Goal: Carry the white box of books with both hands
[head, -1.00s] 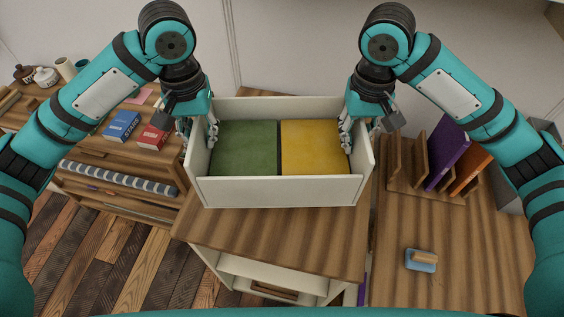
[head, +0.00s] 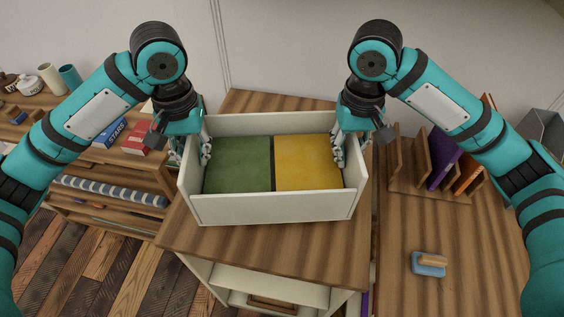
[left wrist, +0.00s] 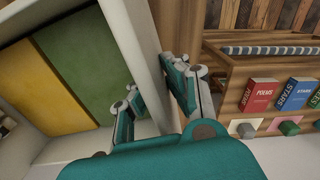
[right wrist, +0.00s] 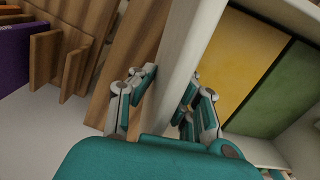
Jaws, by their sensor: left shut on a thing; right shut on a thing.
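The white box (head: 275,210) holds a green book (head: 238,165) and a yellow book (head: 308,162) lying flat side by side. It is level, over the wooden cabinet top (head: 270,250); I cannot tell whether it touches it. My left gripper (head: 200,148) is shut on the box's left wall, one finger inside and one outside, as the left wrist view (left wrist: 160,95) shows. My right gripper (head: 345,150) is shut on the right wall the same way, seen in the right wrist view (right wrist: 168,92).
At left a wooden shelf unit (head: 120,165) bears red and blue books (head: 110,132), jars and cups. At right a wooden desk (head: 420,225) bears a book rack (head: 405,180) with purple and orange books, and a blue brush-like object (head: 429,263). Bare cabinet top lies in front of the box.

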